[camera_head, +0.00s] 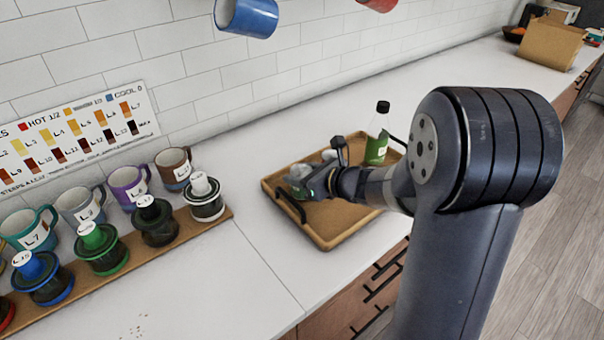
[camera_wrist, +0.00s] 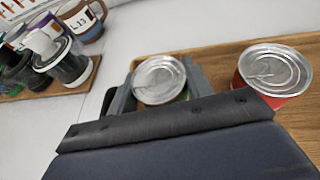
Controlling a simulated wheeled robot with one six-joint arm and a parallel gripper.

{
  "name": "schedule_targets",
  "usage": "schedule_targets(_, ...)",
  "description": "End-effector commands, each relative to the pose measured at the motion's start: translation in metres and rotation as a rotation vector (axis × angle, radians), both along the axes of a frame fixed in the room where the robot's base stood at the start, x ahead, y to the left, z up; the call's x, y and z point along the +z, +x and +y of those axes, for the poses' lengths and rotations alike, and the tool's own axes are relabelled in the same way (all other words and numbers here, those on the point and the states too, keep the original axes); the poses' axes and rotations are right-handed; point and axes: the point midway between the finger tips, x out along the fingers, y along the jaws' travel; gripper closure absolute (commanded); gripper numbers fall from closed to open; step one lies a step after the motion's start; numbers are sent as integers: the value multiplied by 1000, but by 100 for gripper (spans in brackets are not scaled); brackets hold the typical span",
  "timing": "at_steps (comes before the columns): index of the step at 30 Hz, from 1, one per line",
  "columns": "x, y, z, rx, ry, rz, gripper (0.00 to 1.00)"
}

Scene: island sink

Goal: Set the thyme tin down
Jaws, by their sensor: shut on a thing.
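A tin with a silver ring-pull lid (camera_wrist: 160,80) sits between the jaws of my gripper (camera_wrist: 158,88) in the wrist view. Only a sliver of its green side shows; its label is hidden, so I cannot read whether it says thyme. My gripper is shut on it, over the wooden tray (camera_head: 328,246) in the head view. I cannot tell whether the tin's base touches the tray. A second tin (camera_wrist: 277,72), with a silver lid and red side, stands on the tray to the right, apart from the held tin.
A green bottle with a black cap (camera_head: 376,148) stands at the tray's far right. Mugs (camera_head: 128,185) and lidded brewers (camera_head: 102,247) stand at left, several on a wooden board (camera_head: 190,226). White counter between board and tray is clear.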

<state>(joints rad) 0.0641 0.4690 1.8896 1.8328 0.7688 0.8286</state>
Motion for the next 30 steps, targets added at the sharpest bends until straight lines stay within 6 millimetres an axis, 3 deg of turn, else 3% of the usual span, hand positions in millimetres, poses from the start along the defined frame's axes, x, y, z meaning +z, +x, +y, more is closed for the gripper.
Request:
schedule_targets(4, -5, 0, 0, 0, -1, -1, 75)
schedule_targets(5, -4, 0, 0, 0, -1, -1, 51)
schedule_targets(12, -3, 0, 0, 0, 0, 0, 32)
schedule_targets(24, 3, -1, -2, -1, 0, 0, 30)
schedule_targets(30, 17, -26, -27, -6, -3, -4, 30)
